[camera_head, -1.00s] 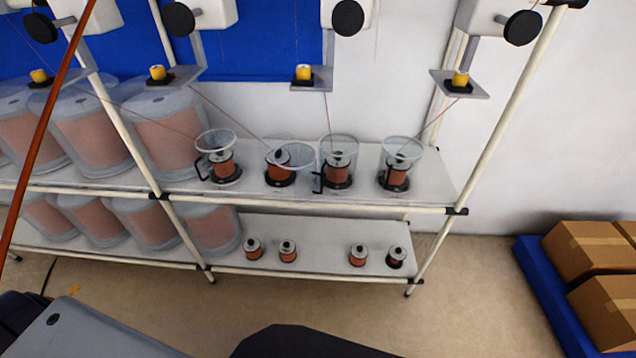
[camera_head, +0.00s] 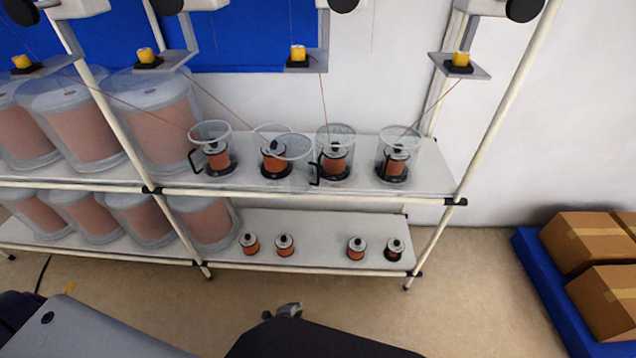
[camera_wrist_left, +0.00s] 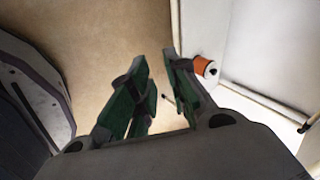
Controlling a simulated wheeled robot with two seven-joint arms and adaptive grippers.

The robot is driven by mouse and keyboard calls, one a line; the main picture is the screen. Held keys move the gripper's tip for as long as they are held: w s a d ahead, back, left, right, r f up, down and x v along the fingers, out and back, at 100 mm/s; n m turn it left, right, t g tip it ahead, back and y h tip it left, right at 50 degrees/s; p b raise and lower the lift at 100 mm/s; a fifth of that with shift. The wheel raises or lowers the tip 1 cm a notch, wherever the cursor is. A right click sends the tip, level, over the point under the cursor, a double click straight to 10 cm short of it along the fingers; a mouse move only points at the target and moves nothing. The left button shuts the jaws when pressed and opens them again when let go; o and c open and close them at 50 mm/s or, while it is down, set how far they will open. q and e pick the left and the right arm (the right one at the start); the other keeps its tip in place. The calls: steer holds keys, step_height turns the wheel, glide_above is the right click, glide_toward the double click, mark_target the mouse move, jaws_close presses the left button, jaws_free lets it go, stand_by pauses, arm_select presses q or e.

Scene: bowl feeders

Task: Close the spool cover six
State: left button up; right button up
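On the upper shelf, clear round covers stand over copper spools. The leftmost cover (camera_head: 210,132) has a black handle on its left and surrounds its spool (camera_head: 217,156). At the second spool (camera_head: 274,160), a clear cover part (camera_head: 293,148) sits offset to the front right, so this cover looks open. The third cover (camera_head: 336,133) and the rightmost cover (camera_head: 399,137) surround their spools. No number marks cover six. My left gripper (camera_wrist_left: 156,58) is open and empty, with its green fingers apart. A small grey gripper part shows at the bottom of the head view. My right gripper cannot be identified.
Several small spools stand on the lower shelf (camera_head: 320,252); one spool (camera_wrist_left: 205,67) shows beyond the left fingers. Large clear drums (camera_head: 160,118) fill the shelf's left. Frame posts and thin wires cross the front. Boxes (camera_head: 590,245) on a blue pallet stand right. Floor is clear between.

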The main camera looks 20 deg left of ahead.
arm_select(q)
steer(key=w+r+m+t+b, duration=0.1)
steer(key=w+r+m+t, duration=0.2)
steer(key=r, duration=1)
steer(key=w+r+m+t+b, duration=0.1)
steer(key=w+r+m+t, duration=0.3)
steer(key=w+r+m, duration=0.5)
steer(key=w+r+m+t+y, duration=0.1)
steer(key=w+r+m+t, duration=0.2)
steer(key=r, duration=1.4)
steer(key=w+m, duration=0.3)
steer(key=m, duration=0.3)
steer(key=shift+w+d+r+t+b, duration=0.2)
steer(key=shift+r+t+b, duration=0.1)
steer(key=shift+b, duration=0.1)
arm_select(e)
steer(key=d+f, duration=0.1)
steer(key=f, duration=0.2)
steer(key=shift+w+d, duration=0.35)
steer(key=shift+d, duration=0.05)
arm_select(q)
steer(key=shift+w, duration=0.15)
arm_select(e)
steer(key=shift+a, duration=0.25)
